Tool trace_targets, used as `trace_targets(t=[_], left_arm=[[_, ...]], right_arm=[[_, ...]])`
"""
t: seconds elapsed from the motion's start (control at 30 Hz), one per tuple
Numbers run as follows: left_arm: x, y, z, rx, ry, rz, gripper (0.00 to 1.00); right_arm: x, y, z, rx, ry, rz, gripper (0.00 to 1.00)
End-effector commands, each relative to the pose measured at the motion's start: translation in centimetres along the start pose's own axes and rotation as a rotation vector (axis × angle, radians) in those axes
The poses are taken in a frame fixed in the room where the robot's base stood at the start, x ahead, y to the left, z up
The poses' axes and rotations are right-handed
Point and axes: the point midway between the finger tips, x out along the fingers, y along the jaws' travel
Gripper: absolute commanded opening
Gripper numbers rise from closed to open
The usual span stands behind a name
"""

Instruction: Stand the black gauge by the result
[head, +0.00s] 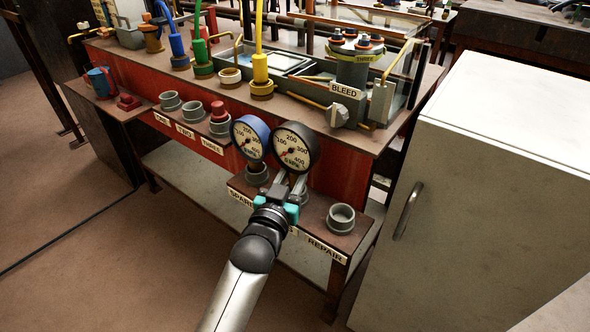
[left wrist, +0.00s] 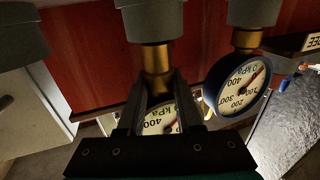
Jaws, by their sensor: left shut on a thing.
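The black gauge (head: 295,147) has a white kPa dial and stands upright above the front shelf. My left gripper (head: 290,188) is shut on its brass stem. In the left wrist view, which is upside down, the dial (left wrist: 160,118) shows between the fingers (left wrist: 158,100), and the stem meets a grey cup (left wrist: 155,20); how deep it sits is hidden. The blue gauge (head: 250,137) stands just left of it in another grey cup (head: 257,174), and also shows in the left wrist view (left wrist: 236,86).
The shelf carries a SPARE label (head: 241,198), a partly covered label, and a REPAIR label (head: 324,249) by an empty cup (head: 341,217). A white cabinet (head: 490,180) stands right.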

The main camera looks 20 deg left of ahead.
Motion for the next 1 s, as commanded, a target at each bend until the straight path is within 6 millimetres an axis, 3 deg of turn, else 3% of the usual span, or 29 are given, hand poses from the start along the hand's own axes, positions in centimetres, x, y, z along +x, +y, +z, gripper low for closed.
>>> trace_targets(t=[1.0], left_arm=[[0.0, 0.0, 2.4, -0.001, 0.004, 0.0, 0.0]], right_arm=[[1.4, -0.1, 0.3, 0.0, 0.0, 0.0, 0.5]])
